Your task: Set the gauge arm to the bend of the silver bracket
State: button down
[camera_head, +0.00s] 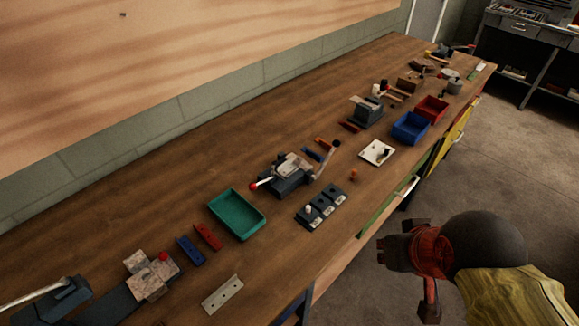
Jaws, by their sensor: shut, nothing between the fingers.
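A flat silver plate with holes (222,295) lies near the bench's front edge, at the lower left. A silver cross-shaped piece with a red knob (150,275) sits on a dark base to its left. A dark fixture (288,177) stands mid-bench with a pale plate on top, a red-tipped lever at left and a bent grey lever at right. I cannot tell for certain which of these is the silver bracket or the gauge arm. My gripper (396,256) is shut and empty, off the front of the bench at the right, apart from everything on it.
A green tray (240,233), red (208,237) and blue (190,250) blocks, and a dark block set (321,207) lie along the wooden bench (120,215). Blue (410,128) and red (431,109) bins stand farther right. The bench's back left is clear. Open floor lies right.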

aim_at(386, 151)
jog(key=i+l+z, duration=0.25)
jog(key=i+l, duration=0.85)
jog(key=l, duration=0.05)
